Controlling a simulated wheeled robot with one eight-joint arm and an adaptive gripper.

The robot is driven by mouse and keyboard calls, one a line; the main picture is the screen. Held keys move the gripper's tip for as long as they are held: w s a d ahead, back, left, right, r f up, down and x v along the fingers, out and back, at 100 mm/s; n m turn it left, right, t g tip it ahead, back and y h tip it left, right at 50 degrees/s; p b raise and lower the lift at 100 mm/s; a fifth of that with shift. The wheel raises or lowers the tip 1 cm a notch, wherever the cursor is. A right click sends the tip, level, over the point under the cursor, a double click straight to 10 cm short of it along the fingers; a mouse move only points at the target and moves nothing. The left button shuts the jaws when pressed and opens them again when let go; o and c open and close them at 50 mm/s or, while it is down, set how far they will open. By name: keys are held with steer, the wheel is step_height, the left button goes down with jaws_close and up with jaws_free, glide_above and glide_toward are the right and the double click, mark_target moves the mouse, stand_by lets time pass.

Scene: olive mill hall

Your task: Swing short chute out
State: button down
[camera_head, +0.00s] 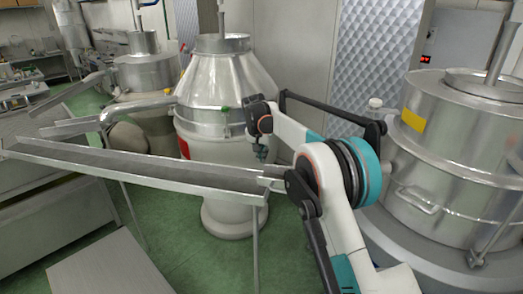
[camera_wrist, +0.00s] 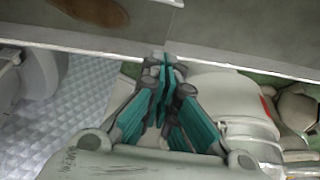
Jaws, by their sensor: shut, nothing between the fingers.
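A long metal chute (camera_head: 140,168) runs across the left half of the head view, its right end below and close to my gripper (camera_head: 261,152). A shorter metal trough (camera_head: 68,128) lies behind it near a bent pipe; I cannot tell for sure that this is the short chute. My gripper points down in front of the white vessel (camera_head: 217,130). In the wrist view my gripper (camera_wrist: 166,62) is shut and empty, its tips at the pale edge of a metal surface (camera_wrist: 230,65). Contact there cannot be judged.
A steel tank (camera_head: 460,150) stands at the right. Another steel vessel (camera_head: 148,75) is at the back left. A grey table top (camera_head: 105,268) is at the lower left. Green floor (camera_head: 195,262) shows between.

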steer(key=p+x, duration=0.1)
steer(key=x, duration=0.4)
steer(key=shift+w, duration=0.1)
steer(key=s, duration=0.1)
steer(key=s+p, duration=0.1)
steer(key=s, duration=0.1)
steer(key=shift+s+a+r, duration=0.1)
steer(key=shift+s+a, duration=0.05)
steer(key=shift+a, duration=0.2)
steer(key=shift+s+a, duration=0.1)
steer(key=shift+s, duration=0.15)
steer(key=shift+s, duration=0.2)
